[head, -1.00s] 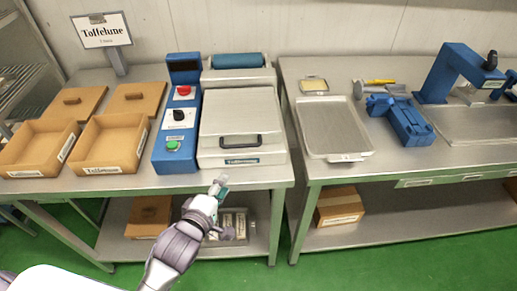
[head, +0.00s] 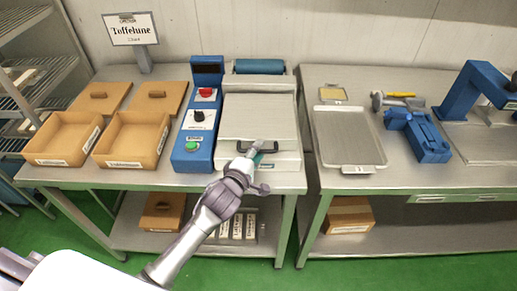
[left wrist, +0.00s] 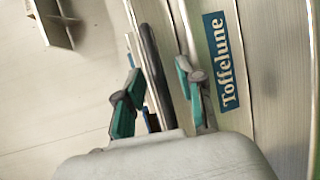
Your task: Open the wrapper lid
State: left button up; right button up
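The wrapper lid (head: 257,112) is a pale metal panel lying closed on top of the wrapper, with a dark bar handle (head: 273,150) at its front. My left gripper (head: 257,147) is at the handle and covers part of it in the head view. In the left wrist view the green-padded fingers of my left gripper (left wrist: 156,90) stand apart, with the black handle bar (left wrist: 150,55) between them. Gaps show beside the bar, so the fingers do not look closed on it. My right gripper is not in view.
A blue control box (head: 200,125) with red and green buttons stands just left of the wrapper. Two open brown boxes (head: 65,150) sit further left. A metal tray (head: 345,110) and a blue tool (head: 420,140) lie on the right table, past a narrow gap.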

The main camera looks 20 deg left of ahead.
pick_arm(q)
jog(key=shift+w+d, duration=0.1)
jog(key=shift+w, duration=0.3)
jog(key=shift+f, duration=0.1)
grip_shut()
